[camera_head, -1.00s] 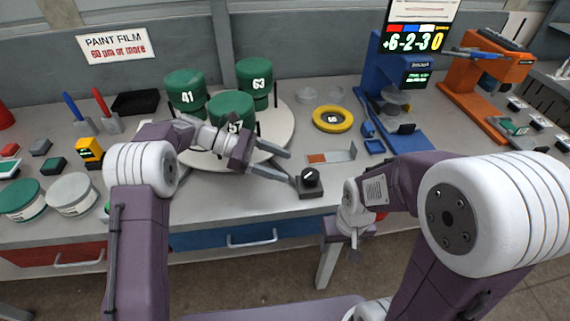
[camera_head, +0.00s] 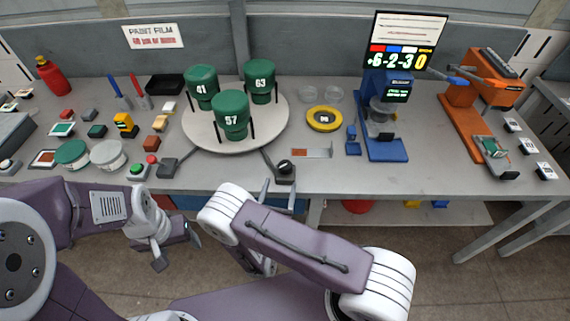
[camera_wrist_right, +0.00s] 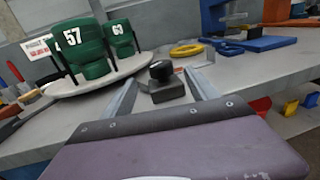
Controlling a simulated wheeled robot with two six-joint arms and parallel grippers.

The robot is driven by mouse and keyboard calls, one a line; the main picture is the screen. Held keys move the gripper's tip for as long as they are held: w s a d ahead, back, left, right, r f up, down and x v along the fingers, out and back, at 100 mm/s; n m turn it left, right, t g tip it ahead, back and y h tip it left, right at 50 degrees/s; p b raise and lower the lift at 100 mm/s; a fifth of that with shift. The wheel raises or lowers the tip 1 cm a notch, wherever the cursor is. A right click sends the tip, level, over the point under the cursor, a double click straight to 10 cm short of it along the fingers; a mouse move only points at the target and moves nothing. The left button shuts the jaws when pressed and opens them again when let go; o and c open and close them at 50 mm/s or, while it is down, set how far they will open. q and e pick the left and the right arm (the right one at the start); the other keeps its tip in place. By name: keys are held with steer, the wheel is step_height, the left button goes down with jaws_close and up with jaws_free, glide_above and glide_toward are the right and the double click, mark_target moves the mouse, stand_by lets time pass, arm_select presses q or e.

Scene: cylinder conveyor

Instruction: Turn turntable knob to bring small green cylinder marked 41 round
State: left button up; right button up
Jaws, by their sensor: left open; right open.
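The green cylinder marked 41 (camera_head: 202,88) stands upright at the back left of the round pale turntable (camera_head: 202,130). The cylinder marked 57 (camera_head: 231,114) is in front and the one marked 63 (camera_head: 260,81) is at the right. The black turntable knob (camera_head: 285,167) sits on a dark block at the turntable's front right. My right gripper (camera_head: 278,189) is open just in front of the knob; in the right wrist view the knob (camera_wrist_right: 161,70) shows beyond and between its fingers, with no visible grip. My left gripper (camera_head: 179,250) is open and empty before the table.
A yellow ring (camera_head: 324,119) lies right of the turntable, near the blue stand (camera_head: 383,146) and orange stand (camera_head: 462,125). A green button (camera_head: 138,170), red button (camera_head: 151,159) and grey paddle block (camera_head: 170,166) are front left. The front-edge strip right of the knob is clear.

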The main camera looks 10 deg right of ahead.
mark_target(284, 172)
steer(key=p+x, duration=0.1)
steer(key=x, duration=0.7)
steer(key=shift+w+d+p, duration=0.1)
steer(key=shift+d+p, duration=0.1)
steer(key=shift+p, duration=0.15)
steer(key=shift+w+d+f, duration=0.1)
steer(key=shift+w+f, duration=0.05)
steer(key=shift+w, duration=0.35)
steer(key=c, duration=1.4)
steer(key=shift+o, duration=0.2)
